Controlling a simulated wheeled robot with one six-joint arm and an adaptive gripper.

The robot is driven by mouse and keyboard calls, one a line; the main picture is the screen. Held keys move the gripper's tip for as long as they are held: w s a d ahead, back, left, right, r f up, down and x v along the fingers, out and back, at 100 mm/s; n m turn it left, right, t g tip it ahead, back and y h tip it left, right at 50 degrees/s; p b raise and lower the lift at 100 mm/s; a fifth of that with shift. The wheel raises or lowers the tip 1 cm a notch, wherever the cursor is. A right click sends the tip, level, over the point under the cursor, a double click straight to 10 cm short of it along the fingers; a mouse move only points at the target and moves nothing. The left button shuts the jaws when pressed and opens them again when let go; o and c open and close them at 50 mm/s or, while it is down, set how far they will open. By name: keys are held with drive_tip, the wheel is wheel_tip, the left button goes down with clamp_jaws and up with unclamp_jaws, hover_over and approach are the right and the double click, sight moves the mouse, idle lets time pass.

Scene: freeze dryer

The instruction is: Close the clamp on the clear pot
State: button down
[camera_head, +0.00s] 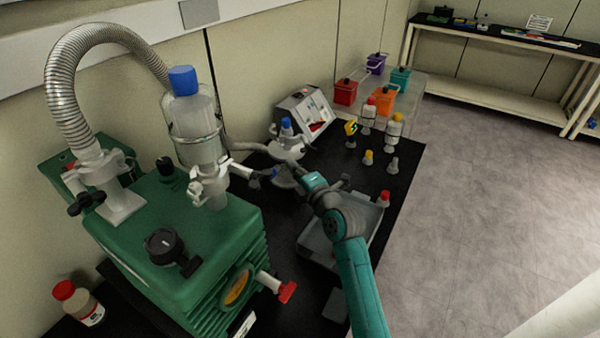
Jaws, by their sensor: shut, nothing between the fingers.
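A clear pot (196,128) with a blue cap stands upright on the green pump at the left of the head view. A pale metal clamp (208,186) sits around the joint below it. I cannot tell from this view whether the clamp is open or shut. A side arm (236,168) runs right from that joint to a dark fitting. My gripper (272,174) is shut and empty at the end of my teal arm. It is to the right of the clamp, apart from it, near the dark fitting. Its fingertips are small and hard to make out here.
The green pump (160,225) has a black knob and a red-handled valve. A ribbed metal hose (72,80) arches behind it. A grey tray (318,245) lies beside my arm on the black bench. Small bottles (368,112) and coloured boxes (384,99) stand farther back. Open floor lies right.

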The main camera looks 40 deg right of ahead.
drive_tip(key=shift+w+d, duration=0.7)
drive_tip(key=shift+d, duration=0.35)
drive_tip(key=shift+w+d, duration=0.7)
drive_tip(key=shift+d, duration=0.35)
drive_tip(key=shift+d, duration=0.1)
